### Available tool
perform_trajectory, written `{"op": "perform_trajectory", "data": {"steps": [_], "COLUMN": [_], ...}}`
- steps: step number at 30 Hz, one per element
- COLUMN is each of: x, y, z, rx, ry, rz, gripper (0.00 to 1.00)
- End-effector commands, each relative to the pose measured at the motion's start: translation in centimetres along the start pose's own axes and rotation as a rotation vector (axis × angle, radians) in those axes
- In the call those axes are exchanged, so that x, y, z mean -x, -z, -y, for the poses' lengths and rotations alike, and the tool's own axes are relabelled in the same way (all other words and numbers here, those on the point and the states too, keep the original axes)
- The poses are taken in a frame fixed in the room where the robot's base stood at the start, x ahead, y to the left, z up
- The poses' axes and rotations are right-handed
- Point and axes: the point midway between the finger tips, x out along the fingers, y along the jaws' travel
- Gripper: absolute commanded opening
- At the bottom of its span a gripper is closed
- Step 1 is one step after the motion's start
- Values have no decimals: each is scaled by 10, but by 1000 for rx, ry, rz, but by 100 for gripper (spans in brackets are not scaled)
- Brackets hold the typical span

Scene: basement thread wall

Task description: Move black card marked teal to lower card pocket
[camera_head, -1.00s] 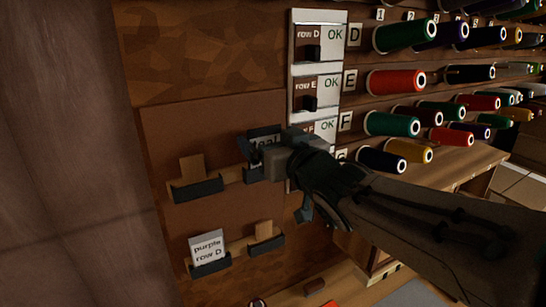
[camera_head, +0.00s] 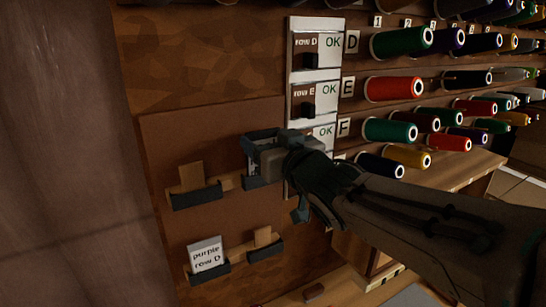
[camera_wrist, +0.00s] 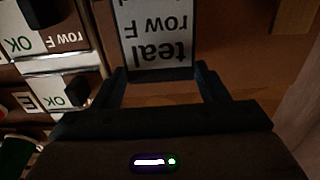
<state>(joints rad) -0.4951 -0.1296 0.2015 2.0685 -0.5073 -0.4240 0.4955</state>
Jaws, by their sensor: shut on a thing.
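The card marked "teal row F" (camera_wrist: 157,40) shows upside down in the wrist view, with a pale face and dark edges. My gripper (camera_wrist: 157,75) is shut on its near end; in the head view my gripper (camera_head: 262,148) is in front of the brown board, at the upper right pocket, and hides most of the card. I cannot tell whether the card touches that pocket. Below, a dark lower right pocket (camera_head: 266,251) has a bare tan back and no card in sight. The lower left pocket (camera_head: 210,272) holds a white card marked "purple row D" (camera_head: 206,254).
An upper left pocket (camera_head: 196,198) with a tan back shows no card. Row panels marked OK (camera_head: 316,100) stand right of the board, close to my gripper. Thread spools (camera_head: 395,86) stick out from the wall further right. A wooden ledge lies below.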

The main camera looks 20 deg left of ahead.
Motion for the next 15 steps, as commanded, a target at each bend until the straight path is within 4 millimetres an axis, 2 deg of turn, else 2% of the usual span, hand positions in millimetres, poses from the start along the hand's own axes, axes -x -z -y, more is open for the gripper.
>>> {"op": "perform_trajectory", "data": {"steps": [1, 15], "x": [0, 0], "y": [7, 35], "z": [0, 0], "rx": [0, 0], "ry": [0, 0], "rz": [-1, -1], "gripper": [56, 56]}}
